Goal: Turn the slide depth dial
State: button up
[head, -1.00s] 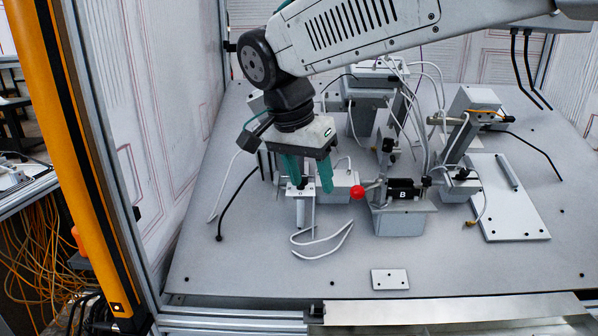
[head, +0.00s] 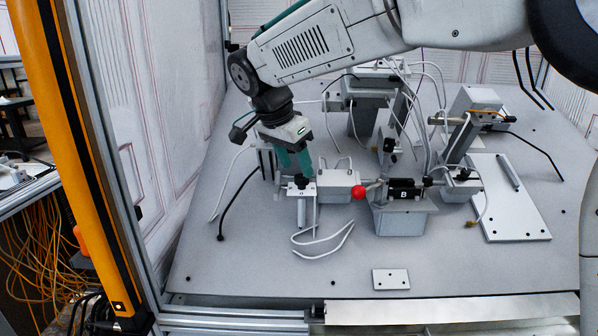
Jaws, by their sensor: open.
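My gripper (head: 296,170) has two green fingers pointing down. It is open, and no object shows between the fingers. It is just behind and above a small grey post with a dark knob on top (head: 301,181). I cannot tell whether the fingers touch that post. To the right is a slide unit marked B (head: 403,190) on a grey box, with a red ball knob (head: 358,192) at its left end. No part is clearly marked as the slide depth dial; I cannot tell which one it is.
Grey boxes with white cables (head: 370,85) stand behind. A pale raised plate (head: 511,200) lies at the right. A small plate (head: 390,279) lies at the front. The front of the table (head: 250,265) is mostly clear. A yellow light-curtain post (head: 75,150) stands at the left.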

aim_at(301, 176)
jog(key=shift+x, duration=1.6)
jog(key=shift+d, duration=0.1)
jog(key=c, duration=1)
jog(key=shift+o, duration=0.2)
